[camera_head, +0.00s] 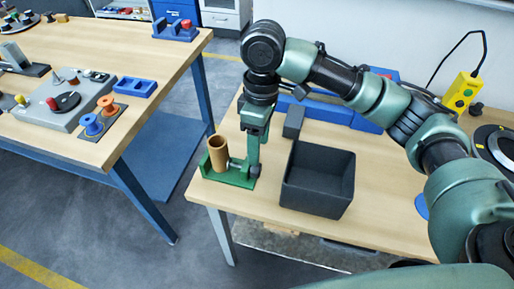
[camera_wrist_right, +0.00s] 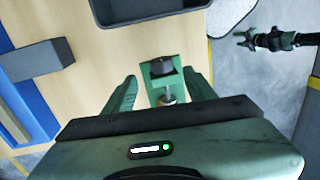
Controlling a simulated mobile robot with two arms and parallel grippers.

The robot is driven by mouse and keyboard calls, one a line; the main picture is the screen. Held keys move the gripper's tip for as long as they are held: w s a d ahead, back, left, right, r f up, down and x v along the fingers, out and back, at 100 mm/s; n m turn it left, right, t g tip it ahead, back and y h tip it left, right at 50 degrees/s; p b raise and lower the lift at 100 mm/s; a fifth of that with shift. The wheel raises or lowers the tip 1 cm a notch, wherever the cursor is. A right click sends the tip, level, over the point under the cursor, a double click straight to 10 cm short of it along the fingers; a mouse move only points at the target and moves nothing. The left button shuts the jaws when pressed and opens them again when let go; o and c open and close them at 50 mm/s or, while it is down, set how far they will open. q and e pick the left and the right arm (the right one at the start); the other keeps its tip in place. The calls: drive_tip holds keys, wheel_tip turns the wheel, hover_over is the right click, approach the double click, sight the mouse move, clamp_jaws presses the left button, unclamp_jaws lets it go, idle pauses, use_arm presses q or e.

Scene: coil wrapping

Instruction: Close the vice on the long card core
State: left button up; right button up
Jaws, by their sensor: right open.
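The long card core (camera_head: 218,155) is a brown tube standing upright in the green vice (camera_head: 236,180) at the table's front left corner. The vice's dark knob (camera_head: 255,170) is on its right side. My right gripper (camera_head: 253,163) points down at the knob. In the right wrist view my right gripper (camera_wrist_right: 160,76) is open, with the dark knob (camera_wrist_right: 162,67) and its metal screw between the fingers, not gripped. The core is mostly hidden there behind the gripper body. My left gripper (camera_wrist_right: 246,39) is small at the upper right of the right wrist view; its jaws are unclear.
A black open bin (camera_head: 318,180) stands just right of the vice, with a dark grey block (camera_head: 294,121) behind it. A yellow control box (camera_head: 461,92) is at the far right. Another table (camera_head: 60,140) with spools stands left across a gap.

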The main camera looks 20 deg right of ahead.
sight(256, 170)
drive_tip(key=shift+f, duration=0.35)
drive_tip(key=f, duration=0.4)
drive_tip(key=s+f, duration=0.1)
drive_tip(key=shift+a+f, duration=0.25)
drive_tip(key=shift+f, duration=0.65)
drive_tip(key=c, duration=1.1)
clamp_jaws()
drive_tip(key=shift+r+p, duration=0.2)
drive_tip(key=shift+p, duration=0.45)
drive_tip(key=shift+r+p, duration=0.1)
drive_tip(key=shift+p, duration=0.9)
drive_tip(key=shift+w+f, duration=0.1)
drive_tip(key=shift+f, duration=0.15)
use_arm(q)
drive_tip(key=s+r, duration=0.2)
drive_tip(key=r, duration=0.1)
drive_tip(key=shift+s+a, duration=0.15)
drive_tip(key=shift+s, duration=0.1)
use_arm(e)
drive_tip(key=o, duration=1.1)
unclamp_jaws()
